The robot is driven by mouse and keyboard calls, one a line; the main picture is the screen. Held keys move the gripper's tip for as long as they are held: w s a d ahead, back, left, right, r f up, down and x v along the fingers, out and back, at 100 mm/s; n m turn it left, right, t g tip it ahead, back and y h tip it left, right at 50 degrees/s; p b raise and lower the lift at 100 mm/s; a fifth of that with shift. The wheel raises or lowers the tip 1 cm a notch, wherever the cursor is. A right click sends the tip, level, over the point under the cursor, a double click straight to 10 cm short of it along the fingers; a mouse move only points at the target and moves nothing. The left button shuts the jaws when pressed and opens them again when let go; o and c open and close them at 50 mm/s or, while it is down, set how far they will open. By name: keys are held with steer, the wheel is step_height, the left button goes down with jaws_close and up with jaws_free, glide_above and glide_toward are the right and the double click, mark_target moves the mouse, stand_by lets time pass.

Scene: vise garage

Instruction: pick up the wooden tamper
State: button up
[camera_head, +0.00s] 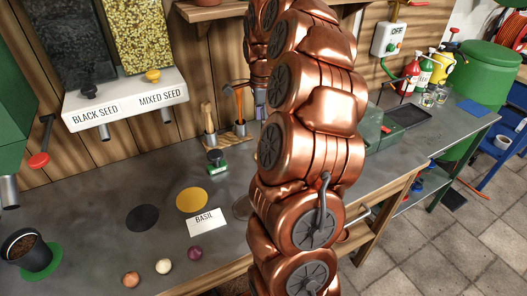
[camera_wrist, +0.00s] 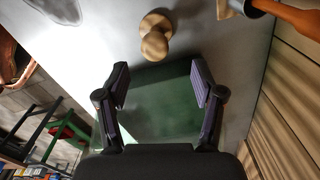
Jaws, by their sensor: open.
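The wooden tamper (camera_wrist: 156,42), a pale turned piece with a rounded knob and a round foot, stands on the grey bench top in the wrist view. It is just beyond my gripper's fingertips, roughly centred between them. My gripper (camera_wrist: 159,78) is open and empty, its two dark fingers spread apart. A green box (camera_wrist: 160,105) lies below and between the fingers in the wrist view.
An orange-handled tool (camera_wrist: 290,16) is at the upper right of the wrist view, near the plank wall (camera_wrist: 285,110). In the head view, a wooden-handled tool (camera_head: 207,117) stands by the wall. A BASIL card (camera_head: 203,222) and dark pot (camera_head: 24,249) are left of my arm.

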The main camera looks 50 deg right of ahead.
steer(key=shift+s+a+f+p, duration=0.15)
steer(key=shift+f+p, duration=0.45)
steer(key=shift+f, duration=1.2)
steer(key=shift+s+f+p, duration=0.2)
steer(key=shift+f+p, duration=0.4)
steer(key=shift+f, duration=1.2)
steer(key=shift+c, duration=0.3)
jaws_close()
steer(key=shift+r, duration=0.1)
steer(key=shift+r+b, duration=0.75)
steer(key=shift+r, duration=0.7)
steer(key=shift+s+r, duration=0.1)
steer(key=shift+r, duration=0.1)
steer(key=s+a+r+b, duration=0.1)
steer(key=s+a+b, duration=0.3)
steer(key=s+a, duration=0.5)
steer(key=s, duration=0.4)
steer(key=shift+r, duration=0.3)
